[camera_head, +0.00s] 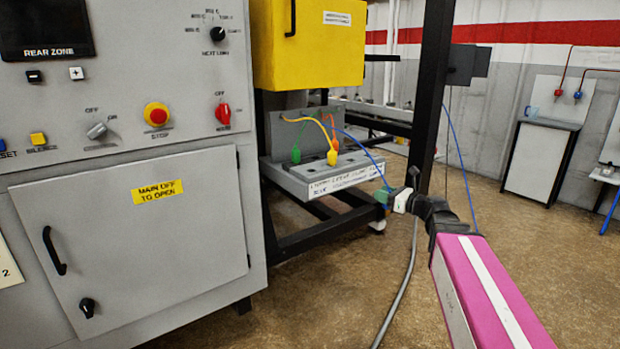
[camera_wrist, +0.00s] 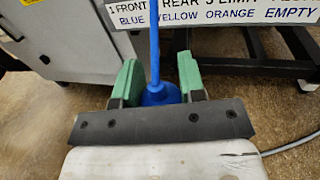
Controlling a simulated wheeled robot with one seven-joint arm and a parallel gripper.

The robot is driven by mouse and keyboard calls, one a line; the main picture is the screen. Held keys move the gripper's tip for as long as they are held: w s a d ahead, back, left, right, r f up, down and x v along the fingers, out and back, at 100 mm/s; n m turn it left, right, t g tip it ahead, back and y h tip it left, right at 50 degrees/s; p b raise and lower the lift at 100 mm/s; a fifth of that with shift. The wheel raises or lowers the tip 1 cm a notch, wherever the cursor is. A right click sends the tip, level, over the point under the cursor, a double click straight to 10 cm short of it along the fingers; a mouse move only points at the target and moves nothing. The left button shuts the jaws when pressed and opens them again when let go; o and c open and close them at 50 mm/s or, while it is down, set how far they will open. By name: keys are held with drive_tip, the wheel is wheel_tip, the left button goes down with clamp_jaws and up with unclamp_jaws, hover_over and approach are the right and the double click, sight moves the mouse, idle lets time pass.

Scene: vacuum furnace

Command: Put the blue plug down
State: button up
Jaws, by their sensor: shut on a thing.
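My gripper (camera_head: 386,196) is at the right front corner of the grey socket block (camera_head: 290,180). In the wrist view my gripper's green fingers (camera_wrist: 158,80) are shut on the blue plug (camera_wrist: 160,95), with its blue cable running up and away. In the head view the plug is hidden at the fingers, and its cable (camera_head: 367,153) runs back to the grey panel behind the block. A yellow plug (camera_head: 332,158), an orange plug (camera_head: 335,143) and a green plug (camera_head: 296,154) stand on the block. The block's front label (camera_wrist: 215,15) reads partly "BLUE YELLOW ORANGE EMPTY".
A grey control cabinet (camera_head: 130,225) stands at left and a yellow box (camera_head: 308,50) hangs above the block. A black post (camera_head: 432,90) rises just behind my arm. A grey hose (camera_head: 400,295) lies on the floor. The brown floor (camera_head: 520,240) at right is clear.

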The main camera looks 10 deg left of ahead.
drive_tip(key=s+a+r+n+g, duration=0.1)
drive_tip(key=a+r, duration=0.5)
drive_tip(key=a, duration=0.4)
drive_tip(key=s+a+r+g+y, duration=0.1)
drive_tip(key=a+r, duration=0.6)
drive_tip(key=a, duration=0.3)
drive_tip(key=s+a+r+n+g, duration=0.1)
drive_tip(key=a+r, duration=0.5)
drive_tip(key=a, duration=0.4)
drive_tip(key=w+f, duration=0.2)
drive_tip(key=w, duration=0.1)
drive_tip(key=w+d+f, duration=0.1)
drive_tip(key=w+f, duration=0.1)
drive_tip(key=w, duration=0.2)
drive_tip(key=w+f, duration=0.2)
drive_tip(key=w, duration=0.2)
drive_tip(key=shift+d+f, duration=0.15)
drive_tip(key=shift+d, duration=0.05)
drive_tip(key=shift+f, duration=2.05)
drive_tip(key=shift+f, duration=0.3)
drive_tip(key=o, duration=0.9)
drive_tip(key=shift+r, duration=0.1)
